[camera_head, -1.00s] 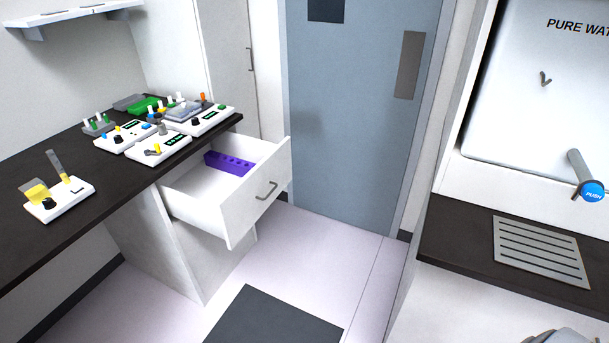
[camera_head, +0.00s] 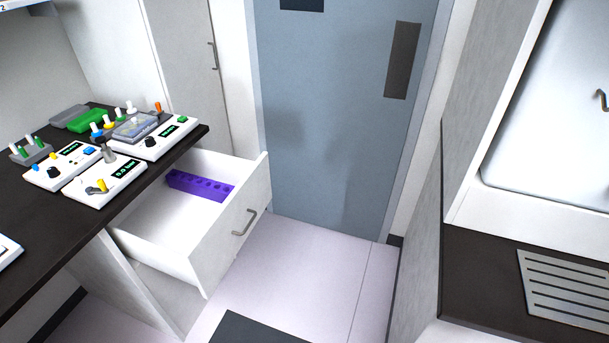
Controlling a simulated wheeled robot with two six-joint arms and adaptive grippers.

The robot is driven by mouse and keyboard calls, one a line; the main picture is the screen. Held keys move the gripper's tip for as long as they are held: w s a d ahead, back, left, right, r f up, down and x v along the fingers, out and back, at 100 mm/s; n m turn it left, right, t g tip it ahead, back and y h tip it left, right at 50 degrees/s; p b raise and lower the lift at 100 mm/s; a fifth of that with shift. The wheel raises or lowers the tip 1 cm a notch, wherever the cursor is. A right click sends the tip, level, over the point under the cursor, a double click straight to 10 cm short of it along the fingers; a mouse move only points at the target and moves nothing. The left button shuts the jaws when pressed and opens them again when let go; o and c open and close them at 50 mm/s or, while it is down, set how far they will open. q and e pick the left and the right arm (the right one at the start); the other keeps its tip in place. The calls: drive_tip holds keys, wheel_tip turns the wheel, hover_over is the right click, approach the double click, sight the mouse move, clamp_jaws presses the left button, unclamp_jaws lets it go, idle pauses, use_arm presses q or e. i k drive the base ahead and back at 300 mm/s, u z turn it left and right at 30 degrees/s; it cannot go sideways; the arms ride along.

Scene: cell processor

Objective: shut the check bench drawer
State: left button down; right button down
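The check bench drawer (camera_head: 222,243) is white and stands pulled open under the dark bench top (camera_head: 32,222) on the left. Its grey bar handle (camera_head: 245,222) is on the front panel, which faces right. A purple rack with holes (camera_head: 200,186) lies inside the drawer at its far side. Neither of my grippers shows in the head view, and nothing touches the drawer.
Several white instruments, one of them a device with a display (camera_head: 104,183), stand on the bench. A blue-grey door (camera_head: 330,130) is at the back. A dark counter with a slotted drain plate (camera_head: 570,290) is at right. The floor (camera_head: 310,275) between is clear, with a dark mat (camera_head: 260,330).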

sight(192, 239)
drive_tip(key=u, duration=0.3)
drive_tip(key=i, duration=0.95)
drive_tip(key=u, duration=0.65)
